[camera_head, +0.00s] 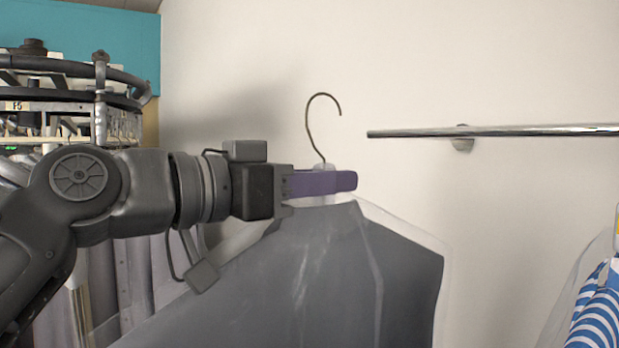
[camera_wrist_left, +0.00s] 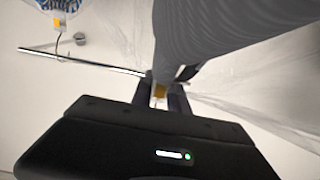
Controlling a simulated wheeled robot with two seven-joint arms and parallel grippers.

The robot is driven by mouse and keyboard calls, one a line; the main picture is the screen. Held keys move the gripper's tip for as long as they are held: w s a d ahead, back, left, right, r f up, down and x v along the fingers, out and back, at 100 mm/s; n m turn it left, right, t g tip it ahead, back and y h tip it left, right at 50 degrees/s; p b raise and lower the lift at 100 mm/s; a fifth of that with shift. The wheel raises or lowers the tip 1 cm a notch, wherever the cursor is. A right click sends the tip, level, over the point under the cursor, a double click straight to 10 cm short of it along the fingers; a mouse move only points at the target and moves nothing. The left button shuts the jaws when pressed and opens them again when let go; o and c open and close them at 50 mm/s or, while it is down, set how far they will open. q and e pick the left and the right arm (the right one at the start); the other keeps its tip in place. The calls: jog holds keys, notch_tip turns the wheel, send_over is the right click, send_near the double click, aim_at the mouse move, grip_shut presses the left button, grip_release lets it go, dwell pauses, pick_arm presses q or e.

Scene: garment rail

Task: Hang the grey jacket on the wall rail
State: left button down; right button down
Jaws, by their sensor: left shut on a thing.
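The grey jacket (camera_head: 340,270) hangs in a clear plastic cover from a hanger with a thin wire hook (camera_head: 309,122). My left gripper (camera_head: 335,182) is shut on the hanger's neck just below the hook, and hides part of it. The hook stands up free in the air, left of the wall rail (camera_head: 490,131) and apart from it. In the left wrist view the jacket (camera_wrist_left: 220,30) spreads from the fingers (camera_wrist_left: 160,95), and the rail (camera_wrist_left: 85,60) runs off to the left. My right gripper is not in view.
A blue-and-white striped garment (camera_head: 598,315) in clear plastic is at the lower right edge. A wall bracket (camera_head: 462,144) carries the rail. A round conveyor rack (camera_head: 70,90) with garments stands at the left. The wall around the rail's left end is clear.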

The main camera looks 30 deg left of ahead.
pick_arm(q)
jog(key=shift+p+x, duration=0.85)
jog(key=shift+x, duration=2.4)
jog(key=shift+p+x, duration=1)
jog(key=shift+x, duration=1.7)
jog(key=shift+d+r, duration=0.1)
jog(key=shift+d, duration=0.05)
jog(key=shift+w+d+r, duration=0.1)
jog(key=shift+w+d, duration=0.05)
jog(key=shift+w, duration=0.1)
jog(key=shift+w, duration=0.15)
jog(key=shift+p+x, duration=0.5)
jog(key=shift+x, duration=1.85)
jog(key=shift+f+b, duration=1.35)
jog(key=shift+b, duration=0.1)
